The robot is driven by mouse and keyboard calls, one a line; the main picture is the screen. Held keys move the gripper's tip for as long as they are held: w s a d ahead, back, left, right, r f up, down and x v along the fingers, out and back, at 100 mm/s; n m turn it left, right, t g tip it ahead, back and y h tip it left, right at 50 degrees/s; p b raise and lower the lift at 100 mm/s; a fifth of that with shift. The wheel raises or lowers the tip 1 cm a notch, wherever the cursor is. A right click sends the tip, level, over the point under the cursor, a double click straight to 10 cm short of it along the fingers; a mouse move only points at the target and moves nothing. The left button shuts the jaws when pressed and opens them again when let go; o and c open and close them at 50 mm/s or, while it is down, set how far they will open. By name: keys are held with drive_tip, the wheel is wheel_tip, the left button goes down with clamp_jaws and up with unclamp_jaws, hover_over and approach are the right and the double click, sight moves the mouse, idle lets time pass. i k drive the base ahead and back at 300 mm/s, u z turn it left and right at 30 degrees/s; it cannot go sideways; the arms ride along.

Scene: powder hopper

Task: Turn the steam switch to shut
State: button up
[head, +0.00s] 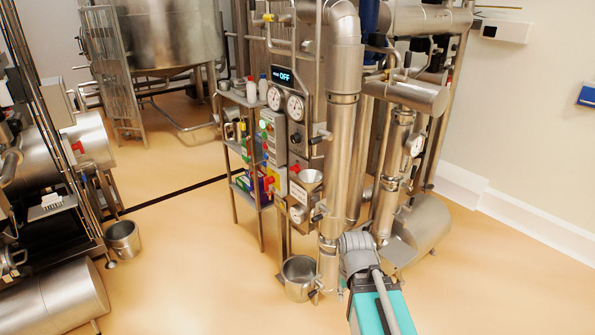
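A tall steel machine carries a control panel with two round gauges (284,101) and a small dark display (283,76) that reads OFF. Below the gauges are a black knob (296,138), a red knob (295,168) and a box with green and red buttons (265,130). The steam switch is too small to identify among these, and I cannot read its setting. My arm reaches in from the bottom right, in front of the machine. Its end is not clearly visible, and I cannot make out gripper fingers.
Thick vertical steel pipes (343,150) stand just right of the panel. A shelf rack (240,185) with bottles and boxes stands to its left. A steel pot (299,277) is on the floor below. Open floor lies to the front left, with another steel pot (123,239).

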sight(296, 169)
drive_tip(key=k, duration=0.65)
drive_tip(key=u, duration=0.55)
drive_tip(key=i, duration=1.85)
drive_tip(key=z, duration=0.6)
